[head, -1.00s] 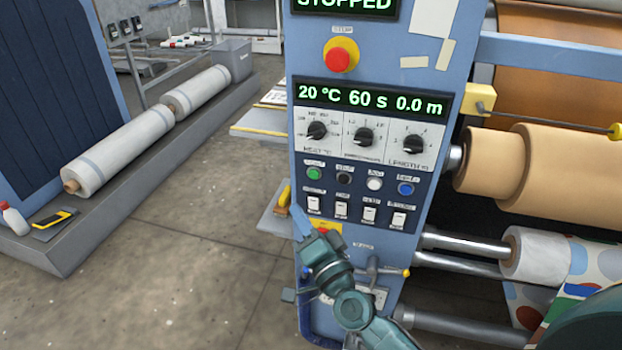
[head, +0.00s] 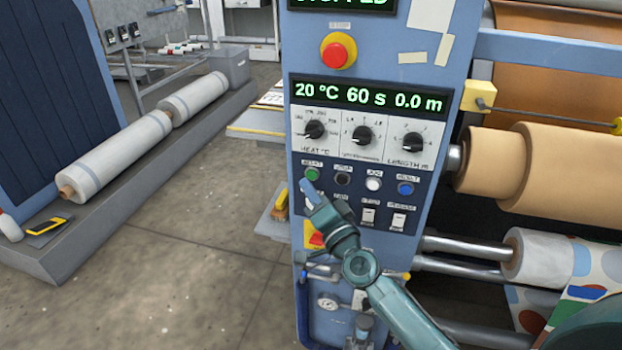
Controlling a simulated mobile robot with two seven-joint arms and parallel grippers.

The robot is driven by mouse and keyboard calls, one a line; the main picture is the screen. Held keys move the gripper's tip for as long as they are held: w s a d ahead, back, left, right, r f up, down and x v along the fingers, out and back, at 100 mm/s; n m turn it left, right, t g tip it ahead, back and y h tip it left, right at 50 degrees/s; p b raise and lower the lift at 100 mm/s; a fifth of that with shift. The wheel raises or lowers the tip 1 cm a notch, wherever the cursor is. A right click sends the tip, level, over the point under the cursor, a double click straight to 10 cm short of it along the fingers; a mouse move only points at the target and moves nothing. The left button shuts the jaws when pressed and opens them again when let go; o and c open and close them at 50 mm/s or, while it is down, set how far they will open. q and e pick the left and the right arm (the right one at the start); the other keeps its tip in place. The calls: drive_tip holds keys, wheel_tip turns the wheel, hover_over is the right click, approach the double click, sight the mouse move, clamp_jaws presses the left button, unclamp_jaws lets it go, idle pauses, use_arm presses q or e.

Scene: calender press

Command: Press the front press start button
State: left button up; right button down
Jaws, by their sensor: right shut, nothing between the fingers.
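The green start button (head: 312,174) is at the left end of a row of buttons on the blue press panel (head: 381,210). Its small label above it is blurred. My right gripper (head: 306,186) is shut and empty, its tip just below the green button. I cannot tell whether the tip touches the panel. The gripper and arm hide some of the white switches under the buttons. The display (head: 370,98) reads 20 °C, 60 s and 0.0 m. My left gripper is not in view.
A black button (head: 343,178), a white button (head: 374,184) and a blue button (head: 405,188) sit to the right in the same row. A red emergency stop (head: 335,55) on yellow is higher up. Rollers (head: 560,165) are at right.

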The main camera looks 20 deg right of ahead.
drive_tip(key=shift+w+d, duration=0.15)
drive_tip(key=shift+w, duration=0.1)
idle(0.8)
idle(0.9)
drive_tip(key=shift+w+d, duration=0.25)
drive_tip(key=shift+w, duration=0.1)
